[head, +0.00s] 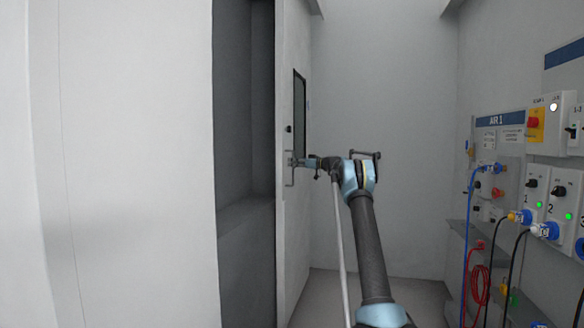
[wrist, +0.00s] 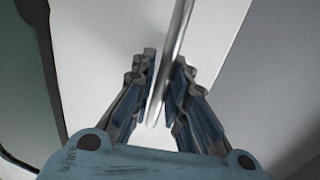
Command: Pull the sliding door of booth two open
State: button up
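The sliding door (head: 292,235) shows edge-on in the head view, pale, with a narrow dark window (head: 299,115). A dark recess (head: 245,110) shows to the left of the door's edge. A metal bar handle (head: 287,183) stands out from the door's face at its left edge. My gripper (head: 296,162) is at this handle. In the wrist view the handle's silver bar (wrist: 180,25) runs between the two fingers of my gripper (wrist: 164,75), which are close in on either side of it. Exact finger contact is hard to make out.
A pale wall (head: 125,160) fills the left of the head view. On the right wall, panels labelled AIR 1 (head: 500,120) carry sockets and switches, with blue, red and black cables (head: 480,270) hanging below. Clear floor (head: 325,290) lies beside the door.

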jog(key=shift+o, duration=0.7)
jog(key=shift+d, duration=0.15)
jog(key=shift+a, duration=0.2)
jog(key=v, duration=1.2)
jog(key=shift+w, duration=0.1)
